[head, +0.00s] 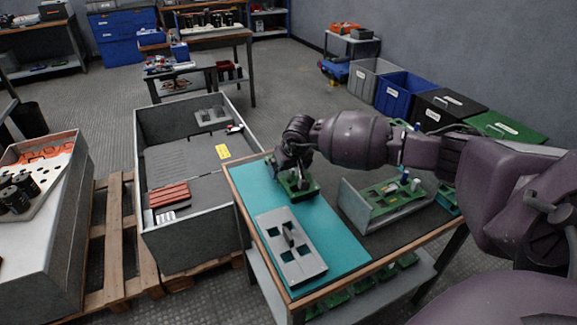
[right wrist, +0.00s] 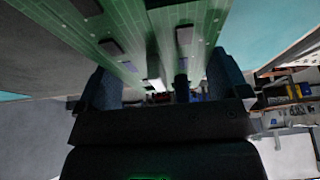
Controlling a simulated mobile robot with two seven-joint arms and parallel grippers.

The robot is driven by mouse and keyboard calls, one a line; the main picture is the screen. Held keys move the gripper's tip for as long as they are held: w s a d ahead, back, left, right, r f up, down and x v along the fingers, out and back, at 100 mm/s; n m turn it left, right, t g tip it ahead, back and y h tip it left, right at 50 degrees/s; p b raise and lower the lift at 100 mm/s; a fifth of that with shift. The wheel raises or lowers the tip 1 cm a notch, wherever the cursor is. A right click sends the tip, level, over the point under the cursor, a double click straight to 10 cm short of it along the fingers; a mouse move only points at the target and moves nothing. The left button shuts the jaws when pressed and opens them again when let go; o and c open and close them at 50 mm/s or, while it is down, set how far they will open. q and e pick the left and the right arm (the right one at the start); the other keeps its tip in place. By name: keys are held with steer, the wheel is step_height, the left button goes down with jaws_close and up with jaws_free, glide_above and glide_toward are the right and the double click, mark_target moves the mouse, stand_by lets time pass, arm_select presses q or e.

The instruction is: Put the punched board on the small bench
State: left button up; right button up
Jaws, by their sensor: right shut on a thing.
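My right gripper (head: 297,180) is above the far part of the teal mat, over a green board (head: 305,190). It is shut on the green board, which fills the upper part of the right wrist view (right wrist: 130,35) and carries dark chips. I cannot tell whether the board touches the mat. A grey plate with several square holes (head: 305,265), the most punched-looking board here, lies on the mat's near part with an upright grip on it. A low small bench (head: 182,72) with parts on it stands at the back. My left gripper is out of view.
The workbench has a wooden edge (head: 340,286). A grey tray (head: 354,210) with green boards stands on its right. A large open grey cabinet (head: 190,247) lies on a pallet (head: 108,240) to the left. Several bins (head: 395,95) line the right wall. Floor behind is clear.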

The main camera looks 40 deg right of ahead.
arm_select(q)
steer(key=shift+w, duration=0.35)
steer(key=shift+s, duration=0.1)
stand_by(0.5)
arm_select(e)
steer(key=o, duration=0.7)
steer(key=shift+c, duration=0.2)
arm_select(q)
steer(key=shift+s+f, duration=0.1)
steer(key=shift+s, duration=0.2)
